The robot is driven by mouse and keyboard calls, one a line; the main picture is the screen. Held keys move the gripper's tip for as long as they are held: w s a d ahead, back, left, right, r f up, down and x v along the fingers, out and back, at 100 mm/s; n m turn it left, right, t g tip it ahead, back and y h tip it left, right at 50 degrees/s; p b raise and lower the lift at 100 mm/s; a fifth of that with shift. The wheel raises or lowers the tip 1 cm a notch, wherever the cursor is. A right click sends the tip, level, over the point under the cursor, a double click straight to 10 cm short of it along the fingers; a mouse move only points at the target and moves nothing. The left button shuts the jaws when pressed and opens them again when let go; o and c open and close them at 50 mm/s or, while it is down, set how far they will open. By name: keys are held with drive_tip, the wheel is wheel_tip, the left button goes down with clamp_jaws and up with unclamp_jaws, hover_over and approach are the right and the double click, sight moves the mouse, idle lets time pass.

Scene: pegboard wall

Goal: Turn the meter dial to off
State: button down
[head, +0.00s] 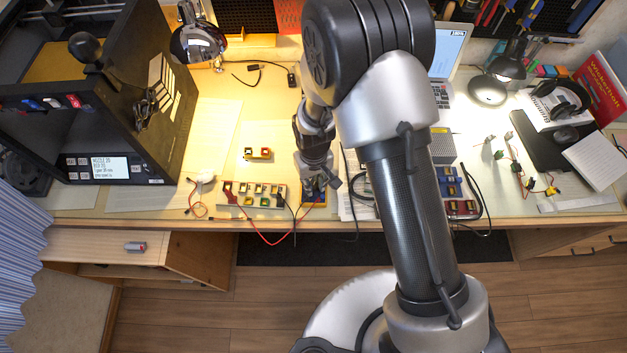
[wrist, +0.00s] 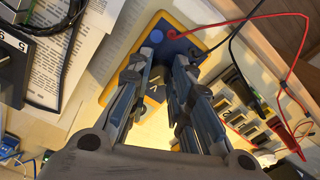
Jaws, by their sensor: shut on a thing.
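The meter (head: 313,201) is a blue-faced box with a yellow rim, lying near the desk's front edge. In the wrist view the meter (wrist: 180,45) fills the top middle, with a red and a black lead running from it to the right. My gripper (head: 318,184) points down over the meter. In the wrist view my gripper (wrist: 158,68) has its fingertips at the meter's face, closed on the dial. The dial is mostly hidden between the fingers, and its pointer setting cannot be read.
A strip of small modules (head: 253,194) lies just left of the meter, with loose red and black leads around it. Printed paper (wrist: 52,62) lies beside the meter. A large black machine (head: 130,110) stands at left.

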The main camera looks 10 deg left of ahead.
drive_tip(key=shift+n, duration=0.3)
drive_tip(key=n, duration=0.3)
drive_tip(key=shift+n, duration=2.5)
drive_tip(key=c, duration=1.4)
unclamp_jaws()
